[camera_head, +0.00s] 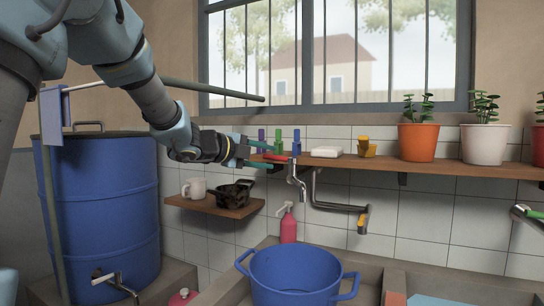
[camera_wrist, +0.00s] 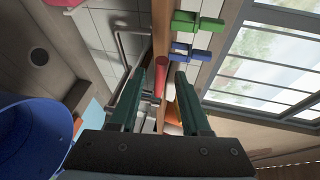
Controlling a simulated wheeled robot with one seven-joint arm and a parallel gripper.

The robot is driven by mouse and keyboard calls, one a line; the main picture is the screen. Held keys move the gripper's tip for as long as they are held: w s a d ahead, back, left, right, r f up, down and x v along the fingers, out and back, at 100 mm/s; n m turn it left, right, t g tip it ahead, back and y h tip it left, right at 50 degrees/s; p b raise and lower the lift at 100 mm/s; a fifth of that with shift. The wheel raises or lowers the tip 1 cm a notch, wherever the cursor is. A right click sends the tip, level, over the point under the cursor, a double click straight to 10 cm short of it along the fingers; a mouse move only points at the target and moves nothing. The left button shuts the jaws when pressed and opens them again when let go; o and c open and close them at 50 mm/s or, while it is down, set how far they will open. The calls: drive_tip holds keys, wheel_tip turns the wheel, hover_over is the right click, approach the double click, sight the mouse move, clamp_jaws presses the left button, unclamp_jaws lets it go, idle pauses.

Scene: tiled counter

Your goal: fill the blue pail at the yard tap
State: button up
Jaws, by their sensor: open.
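The blue pail (camera_head: 296,284) stands upright in the trough below the chrome tap (camera_head: 297,184), its spout above the pail's rim. No water stream shows, and the pail's bottom is hidden. The tap has a red handle (camera_head: 277,158) pointing left. My gripper (camera_head: 270,155) is open and empty at this handle, its green fingers above and below it. In the wrist view the red handle (camera_wrist: 160,80) lies between the fingertips (camera_wrist: 170,72); I cannot tell whether they touch. The pail (camera_wrist: 28,135) shows at lower left there.
A wooden shelf (camera_head: 455,164) behind holds colored pegs (camera_head: 262,137), soap (camera_head: 326,152) and potted plants (camera_head: 418,141). A yellow-ended pipe (camera_head: 340,207) and a green-handled tap (camera_head: 525,213) are to the right. A pink bottle (camera_head: 288,228) stands behind the pail. A blue barrel (camera_head: 105,215) stands left.

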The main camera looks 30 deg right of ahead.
drive_tip(key=shift+x, duration=1.2)
clamp_jaws()
idle(0.6)
